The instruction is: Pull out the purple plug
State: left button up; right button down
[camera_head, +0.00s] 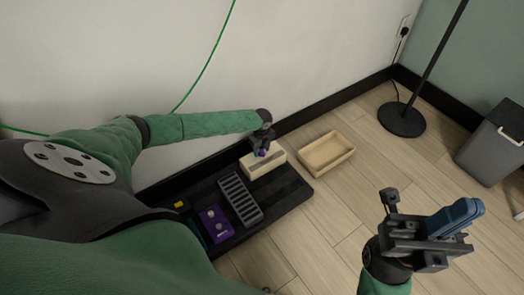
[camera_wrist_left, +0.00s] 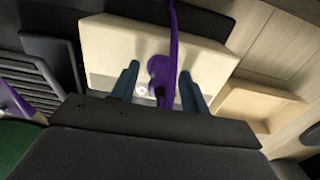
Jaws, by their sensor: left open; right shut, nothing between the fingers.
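The purple plug (camera_wrist_left: 163,72) stands at the cream block (camera_wrist_left: 115,45), with its purple cable running up and out of the left wrist view. In the head view the plug (camera_head: 262,152) is a small purple spot below my left gripper (camera_head: 262,146). In the left wrist view the fingers of my left gripper (camera_wrist_left: 158,85) are open, one on each side of the plug, with gaps showing. The cream block (camera_head: 270,165) sits on the dark board. I cannot tell how deep the plug sits. My right gripper (camera_head: 440,232) is shut and empty, over the floor at the lower right.
The dark board (camera_head: 288,190) also carries a grey slotted block (camera_head: 240,198) and a purple box (camera_head: 216,224). An empty wooden tray (camera_head: 326,153) lies right of the cream block. A lamp base (camera_head: 401,119) and a grey bin (camera_head: 490,145) stand further right.

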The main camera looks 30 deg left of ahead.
dwell(0.4)
pick_arm(q)
jog(key=shift+p, duration=0.4)
dwell(0.6)
jog(key=shift+p, duration=0.35)
jog(key=shift+c, duration=0.4)
grip_shut()
jog(key=shift+r, duration=0.1)
